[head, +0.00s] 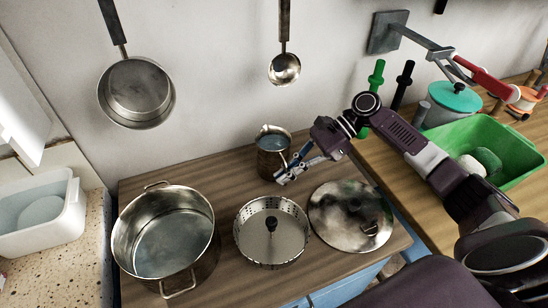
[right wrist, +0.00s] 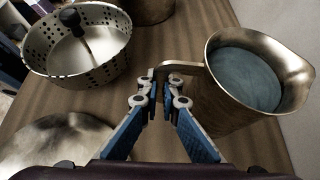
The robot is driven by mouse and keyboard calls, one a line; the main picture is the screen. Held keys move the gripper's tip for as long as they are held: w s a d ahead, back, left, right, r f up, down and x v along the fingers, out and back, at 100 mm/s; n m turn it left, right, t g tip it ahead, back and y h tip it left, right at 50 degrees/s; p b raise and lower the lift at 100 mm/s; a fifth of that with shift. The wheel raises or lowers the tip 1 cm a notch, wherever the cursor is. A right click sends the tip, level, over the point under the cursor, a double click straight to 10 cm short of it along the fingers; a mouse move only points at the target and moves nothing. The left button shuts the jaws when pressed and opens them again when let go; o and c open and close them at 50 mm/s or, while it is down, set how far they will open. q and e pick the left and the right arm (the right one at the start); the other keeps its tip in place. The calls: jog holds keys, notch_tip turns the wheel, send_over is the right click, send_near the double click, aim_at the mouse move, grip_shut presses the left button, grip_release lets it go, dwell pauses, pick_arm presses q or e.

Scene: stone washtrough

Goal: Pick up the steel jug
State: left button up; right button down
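The steel jug (head: 272,162) stands upright at the back of the wooden worktop, near the wall, with its open mouth up. I cannot tell whether its base touches the wood. In the right wrist view the jug (right wrist: 235,112) is at the right, its inside grey-blue, its handle (right wrist: 186,68) reaching left. My right gripper (head: 288,176) is at the jug's right front. In the right wrist view its fingertips (right wrist: 160,92) are close together on both sides of the handle, closed on it. The handle's lower part is hidden between the fingers. My left gripper is not in view.
A large pot (head: 203,215), a perforated steel basket (head: 247,240) with a dark knob, and a round lid (head: 335,205) lie in front of the jug. A pan (head: 137,95) and a ladle (head: 284,68) hang above. A green basin (head: 510,150) stands right.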

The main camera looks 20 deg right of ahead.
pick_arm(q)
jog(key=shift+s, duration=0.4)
